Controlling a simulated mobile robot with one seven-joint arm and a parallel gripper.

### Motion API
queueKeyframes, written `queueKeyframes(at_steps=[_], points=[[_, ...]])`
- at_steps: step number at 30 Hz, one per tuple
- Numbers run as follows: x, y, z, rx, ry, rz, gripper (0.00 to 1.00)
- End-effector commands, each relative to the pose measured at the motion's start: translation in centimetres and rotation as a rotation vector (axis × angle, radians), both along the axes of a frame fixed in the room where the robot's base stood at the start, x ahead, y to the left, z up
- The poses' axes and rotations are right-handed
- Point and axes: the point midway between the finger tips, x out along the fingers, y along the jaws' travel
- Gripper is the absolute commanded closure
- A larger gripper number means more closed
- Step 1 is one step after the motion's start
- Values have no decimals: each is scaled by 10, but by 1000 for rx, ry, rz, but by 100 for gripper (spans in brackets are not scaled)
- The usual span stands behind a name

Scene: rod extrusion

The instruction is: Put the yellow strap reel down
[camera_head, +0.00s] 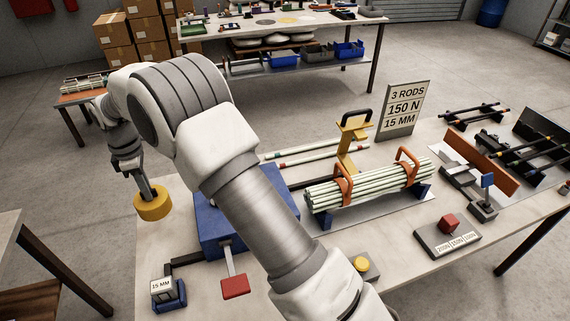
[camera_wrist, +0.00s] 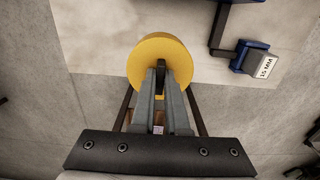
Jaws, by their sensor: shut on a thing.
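The yellow strap reel (camera_head: 153,205) is a thick yellow disc at the left end of the workbench (camera_head: 165,250). My gripper (camera_head: 147,190) points down and is shut on it, with its fingers at the reel's middle. In the wrist view the reel (camera_wrist: 160,52) is at the top centre, and my gripper's fingertips (camera_wrist: 161,68) overlap its lower part. The reel appears over or close to the bench's left edge; I cannot tell whether it touches the top.
A blue machine (camera_head: 222,235) with a red-tipped lever stands right of the reel. A blue block labelled 15 MM (camera_head: 166,292) sits at the front left. A strapped rod bundle (camera_head: 365,187) and a sign (camera_head: 404,110) are farther right. Bare bench lies beside the reel.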

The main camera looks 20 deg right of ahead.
Motion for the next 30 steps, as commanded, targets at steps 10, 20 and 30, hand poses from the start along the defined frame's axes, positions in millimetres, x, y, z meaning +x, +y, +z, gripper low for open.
queueKeyframes(at_steps=[10,20,30], points=[[-1,0,-18,-1,2,1,100],[0,0,-63,0,-1,1,100],[0,0,-100,0,-1,1,100]])
